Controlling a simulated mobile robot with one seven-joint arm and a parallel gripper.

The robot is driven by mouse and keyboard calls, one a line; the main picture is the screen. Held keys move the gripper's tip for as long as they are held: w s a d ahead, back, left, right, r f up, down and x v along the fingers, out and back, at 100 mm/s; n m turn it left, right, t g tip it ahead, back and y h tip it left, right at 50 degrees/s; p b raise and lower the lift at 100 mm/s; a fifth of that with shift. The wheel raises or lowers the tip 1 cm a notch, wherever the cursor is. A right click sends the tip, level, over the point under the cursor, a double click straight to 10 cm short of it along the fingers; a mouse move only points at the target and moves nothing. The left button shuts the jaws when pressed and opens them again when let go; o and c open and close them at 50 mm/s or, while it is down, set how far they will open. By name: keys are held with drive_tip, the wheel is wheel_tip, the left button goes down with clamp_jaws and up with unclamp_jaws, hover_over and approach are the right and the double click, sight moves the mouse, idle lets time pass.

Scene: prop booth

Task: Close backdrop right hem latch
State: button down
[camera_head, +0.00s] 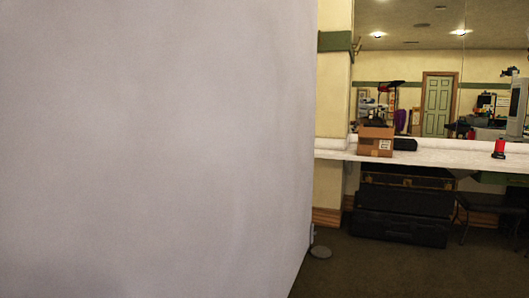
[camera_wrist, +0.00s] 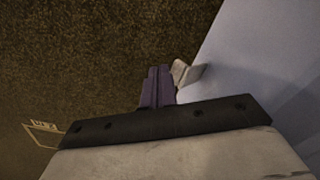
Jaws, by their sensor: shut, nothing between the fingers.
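The backdrop (camera_head: 160,150) is a large pale grey sheet filling the left of the head view. It also fills the upper right of the wrist view (camera_wrist: 275,55). A small pale tab, seemingly the hem latch (camera_wrist: 187,73), sticks out from the backdrop's edge. My gripper (camera_wrist: 160,72) is shut and empty, its purple fingers just left of the tab. I cannot tell whether they touch it. Whether the latch is open or closed is unclear. My gripper does not show in the head view.
A white counter (camera_head: 450,158) holds a cardboard box (camera_head: 375,142). Black cases (camera_head: 402,215) sit beneath. Dark floor before them is clear.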

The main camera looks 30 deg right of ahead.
wheel_tip(320, 180, down, 3)
drive_tip(key=shift+f+b, duration=0.1)
drive_tip(key=shift+b, duration=0.45)
drive_tip(key=shift+w+a, duration=0.1)
drive_tip(key=shift+w, duration=0.05)
